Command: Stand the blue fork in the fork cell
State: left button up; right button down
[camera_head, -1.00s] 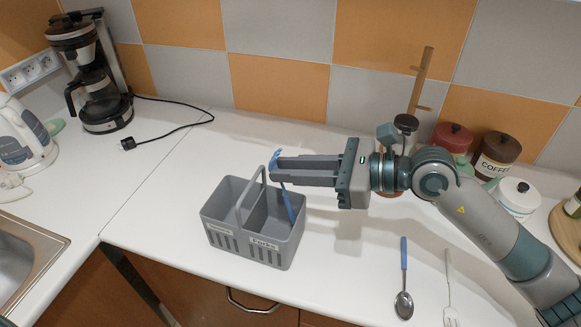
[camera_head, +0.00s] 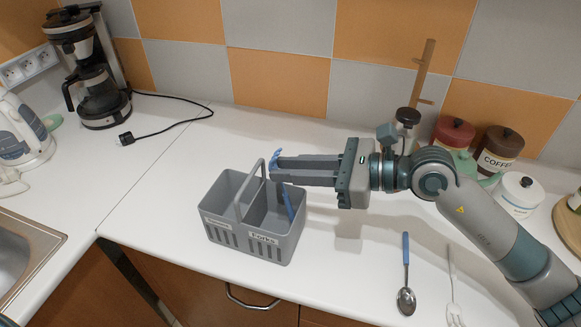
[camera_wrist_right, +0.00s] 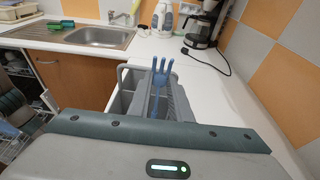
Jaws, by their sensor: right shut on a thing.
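My right gripper (camera_head: 276,170) is shut on the blue fork (camera_head: 287,203) and holds it above the right-hand cell of the grey cutlery caddy (camera_head: 226,240). The fork is close to upright, slightly tilted, with its tines up at the fingertips and its handle reaching down into that cell, whose front label reads Forks. Whether the handle end touches the cell floor is hidden. In the right wrist view the fork's tines (camera_wrist_right: 161,70) stand up between the fingers, with the caddy beneath. My left gripper is not in view.
A blue-handled spoon (camera_head: 406,275) and a white fork (camera_head: 452,290) lie on the counter to the right. Red, brown and white canisters (camera_head: 498,150) and a wooden stand (camera_head: 421,85) are behind my right arm.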

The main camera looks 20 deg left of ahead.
dwell(0.3)
jog(key=c, duration=1.5)
grip_release()
jog(key=shift+c, duration=0.2)
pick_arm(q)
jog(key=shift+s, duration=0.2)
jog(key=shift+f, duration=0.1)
pick_arm(e)
jog(key=shift+d, duration=0.15)
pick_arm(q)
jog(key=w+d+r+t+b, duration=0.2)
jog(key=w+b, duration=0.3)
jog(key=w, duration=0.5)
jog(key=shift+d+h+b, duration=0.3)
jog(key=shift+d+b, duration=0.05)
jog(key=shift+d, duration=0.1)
pick_arm(e)
jog(key=v, duration=1.7)
